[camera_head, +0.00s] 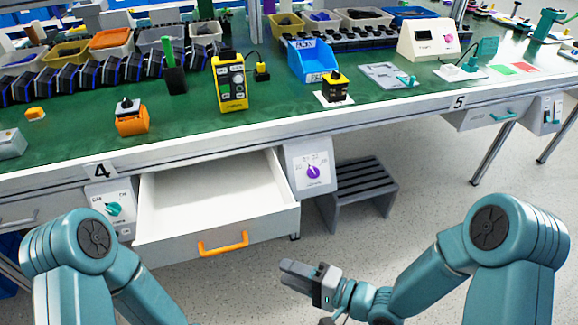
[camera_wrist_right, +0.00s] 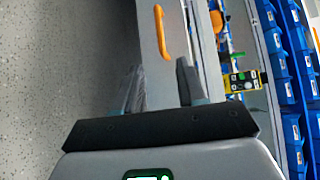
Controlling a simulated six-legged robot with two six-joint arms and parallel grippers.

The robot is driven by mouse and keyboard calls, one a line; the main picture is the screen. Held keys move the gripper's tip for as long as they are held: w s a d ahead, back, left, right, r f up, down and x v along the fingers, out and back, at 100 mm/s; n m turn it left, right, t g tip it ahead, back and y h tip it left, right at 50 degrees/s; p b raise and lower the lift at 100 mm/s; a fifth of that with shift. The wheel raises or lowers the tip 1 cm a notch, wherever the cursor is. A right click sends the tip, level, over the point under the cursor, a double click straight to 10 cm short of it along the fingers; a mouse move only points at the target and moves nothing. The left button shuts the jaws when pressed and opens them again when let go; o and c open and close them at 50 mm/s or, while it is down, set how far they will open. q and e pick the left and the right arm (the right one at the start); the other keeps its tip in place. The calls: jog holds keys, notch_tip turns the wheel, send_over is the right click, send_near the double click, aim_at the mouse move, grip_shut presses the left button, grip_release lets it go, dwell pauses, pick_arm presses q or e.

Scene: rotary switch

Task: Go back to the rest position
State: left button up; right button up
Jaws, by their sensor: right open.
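My right gripper (camera_head: 290,268) is in front of the bench, low in the head view, apart from everything. In the right wrist view its two fingers (camera_wrist_right: 161,84) stand apart with nothing between them. A white panel with a purple rotary knob (camera_head: 313,172) is on the bench front, above and slightly right of the gripper. A second panel with a teal rotary knob (camera_head: 113,209) is left of the drawer. My left arm comes in at lower left; its gripper is out of view.
A drawer (camera_head: 205,190) with an orange handle (camera_head: 223,243) stands pulled out, close to the right gripper's left. A dark slatted stool (camera_head: 362,183) is under the bench. The bench top (camera_head: 290,118) holds bins and devices. Open floor (camera_head: 420,190) lies to the right.

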jog(key=d+f+m+h, duration=0.2)
jog(key=d+f+h, duration=0.25)
jog(key=f, duration=0.45)
jog(key=s+d+f+n+g+h, duration=0.3)
jog(key=s+f+n+g, duration=0.15)
jog(key=s, duration=0.25)
jog(key=s+d+f+n+g+h, duration=0.3)
jog(key=s+f, duration=0.3)
jog(key=s, duration=0.1)
notch_tip(320, 180, up, 18)
jog(key=p, duration=1.7)
jog(key=shift+w+a+p, duration=0.15)
jog(key=shift+w+p, duration=0.15)
jog(key=shift+p, duration=0.1)
